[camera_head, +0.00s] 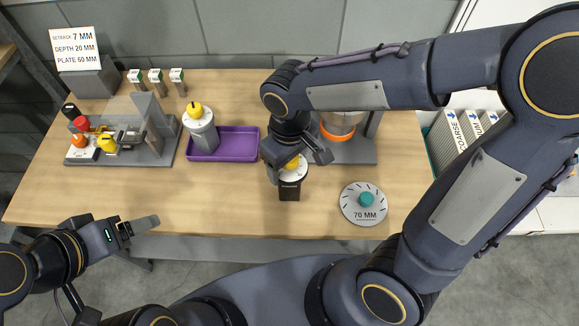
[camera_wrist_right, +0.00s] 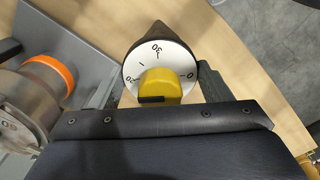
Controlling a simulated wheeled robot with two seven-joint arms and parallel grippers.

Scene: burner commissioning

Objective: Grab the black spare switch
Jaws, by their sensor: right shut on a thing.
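The black spare switch (camera_head: 289,193) has a dark body, a white numbered dial and a yellow knob. It is near the front middle of the table in the head view, and its dial (camera_wrist_right: 165,62) faces the right wrist camera. My right gripper (camera_head: 292,160) reaches down over it. In the wrist view its fingers lie on either side of the switch, shut on it. The hand hides part of the switch, and I cannot tell whether it touches the table. My left gripper (camera_head: 147,223) is at the lower left, away from the switch; its jaw opening is unclear.
A grey fixture (camera_head: 160,152) is at left. A machine with an orange ring (camera_head: 338,133) stands close behind the right hand. A round 70 MM disc (camera_head: 350,204) lies to its right.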

